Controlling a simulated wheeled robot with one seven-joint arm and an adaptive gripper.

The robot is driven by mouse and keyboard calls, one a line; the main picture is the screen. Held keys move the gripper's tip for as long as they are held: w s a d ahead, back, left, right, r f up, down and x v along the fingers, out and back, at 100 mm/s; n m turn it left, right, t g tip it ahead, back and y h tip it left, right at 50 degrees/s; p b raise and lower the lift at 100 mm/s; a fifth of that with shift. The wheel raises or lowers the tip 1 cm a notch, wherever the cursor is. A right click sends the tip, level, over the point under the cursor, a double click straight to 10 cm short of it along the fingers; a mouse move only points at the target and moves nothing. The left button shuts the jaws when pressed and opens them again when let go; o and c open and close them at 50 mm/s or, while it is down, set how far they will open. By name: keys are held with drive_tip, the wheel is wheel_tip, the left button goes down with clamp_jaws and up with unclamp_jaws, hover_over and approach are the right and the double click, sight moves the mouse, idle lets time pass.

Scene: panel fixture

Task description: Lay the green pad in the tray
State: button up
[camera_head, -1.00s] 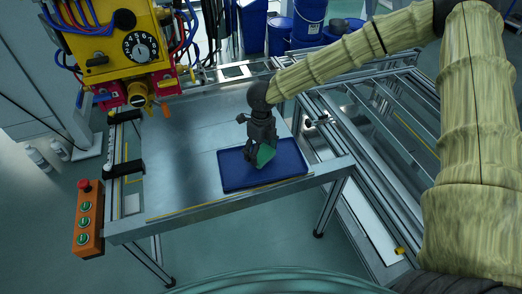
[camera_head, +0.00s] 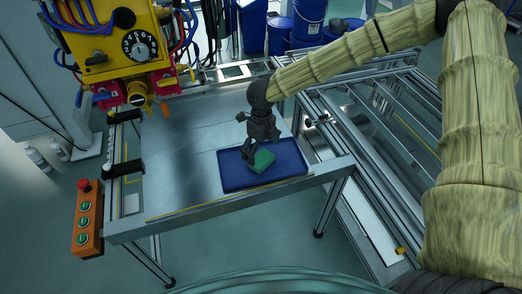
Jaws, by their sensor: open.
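The green pad (camera_head: 262,162) lies in the blue tray (camera_head: 288,170), near its middle. It looks flat or nearly flat on the tray floor. The tray sits at the front right of the metal table. My gripper (camera_head: 257,157) is open just above the pad's far left edge, fingers pointing down. Its fingertips are small and dark, so whether they touch the pad cannot be told.
The metal table (camera_head: 180,172) is bare to the left of the tray. A yellow panel unit (camera_head: 110,40) with a dial hangs at the upper left. An orange button box (camera_head: 88,220) is at the table's front left corner. Metal rails run to the right.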

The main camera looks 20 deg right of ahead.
wheel_tip(320, 180, up, 11)
drive_tip(key=shift+d+r, duration=0.15)
idle(0.4)
